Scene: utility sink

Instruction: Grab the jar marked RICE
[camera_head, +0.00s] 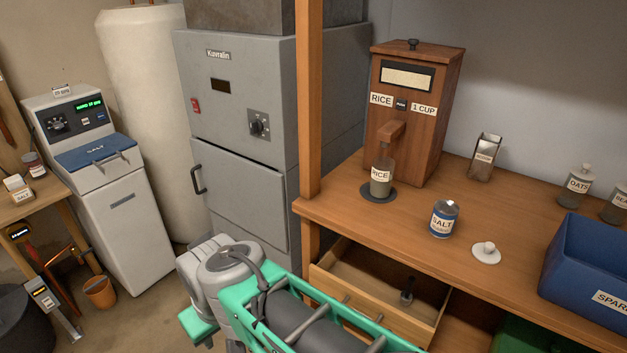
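The jar marked RICE (380,179) is a small clear jar with a white label. It stands upright on a dark round pad (378,194) on the wooden counter, under the spout of the wooden RICE dispenser (418,110). The jar looks largely filled with greyish contents, and its top sits just below the spout. My green and grey arm reaches in from the bottom of the picture, in front of and below the counter. My gripper cannot be made out, so its fingers and state are hidden.
A blue SALT can (443,218), a white lid (486,252) and a metal scoop container (484,157) stand on the counter. A blue bin (588,262) is at right. A wooden post (309,100) rises left of the jar. An open drawer (378,292) juts out below the counter.

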